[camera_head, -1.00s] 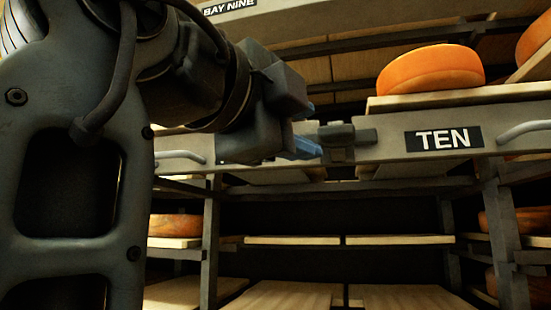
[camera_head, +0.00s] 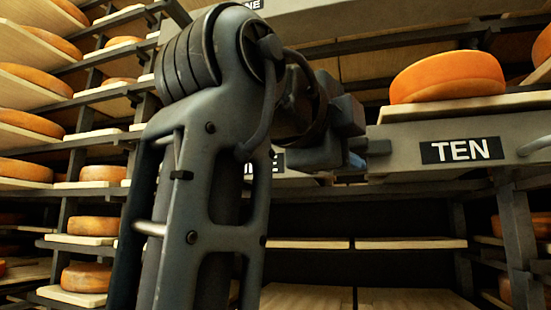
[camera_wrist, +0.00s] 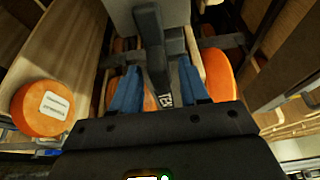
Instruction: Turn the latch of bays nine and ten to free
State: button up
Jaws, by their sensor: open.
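The latch (camera_head: 376,147) is a dark grey piece at the left end of the bay ten beam (camera_head: 415,160), beside the TEN label (camera_head: 461,150). My gripper (camera_head: 356,161) is right at it, partly hiding it in the head view. In the wrist view a dark bar, the latch handle (camera_wrist: 152,45), runs between the two blue fingers of my open gripper (camera_wrist: 159,75). Gaps show on both sides, and I cannot tell whether a finger touches it. A partly hidden label ending in E (camera_head: 268,162) shows behind my arm.
An orange cheese wheel (camera_head: 447,76) sits on a board above the bay ten beam. Racks with several cheese wheels fill the left (camera_head: 95,225). A metal handle (camera_head: 536,146) is at the right edge. Shelves below the beam are empty in the middle (camera_head: 410,243).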

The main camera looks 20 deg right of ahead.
grip_shut()
dwell(0.3)
jog(key=shift+f+b, duration=0.15)
jog(key=shift+b, duration=0.15)
jog(key=n+h+b, duration=0.1)
jog(key=n+b, duration=0.1)
jog(key=n, duration=0.1)
jog(key=shift+f+n+t+b, duration=0.1)
jog(key=shift+n+t+b, duration=0.2)
jog(key=shift+b, duration=0.1)
jog(key=n+t+b, duration=0.1)
jog(key=n, duration=0.2)
jog(key=n+t+b, duration=0.1)
jog(key=n, duration=0.2)
jog(key=shift+t+h, duration=0.3)
jog(key=shift+t, duration=0.1)
jog(key=n+t, duration=0.1)
jog(key=n, duration=0.2)
jog(key=n+t+y, duration=0.1)
jog(key=n+t, duration=0.1)
jog(key=n, duration=0.1)
jog(key=shift+r+n, duration=0.2)
jog(key=shift+n, duration=0.1)
jog(key=shift+n+t+y+p, duration=0.4)
jog(key=shift+n+t+y, duration=0.2)
jog(key=shift+n, duration=0.85)
jog(key=shift+n+t+y+p, duration=0.35)
jog(key=shift+n+t+y, duration=0.25)
jog(key=shift+n, duration=1.15)
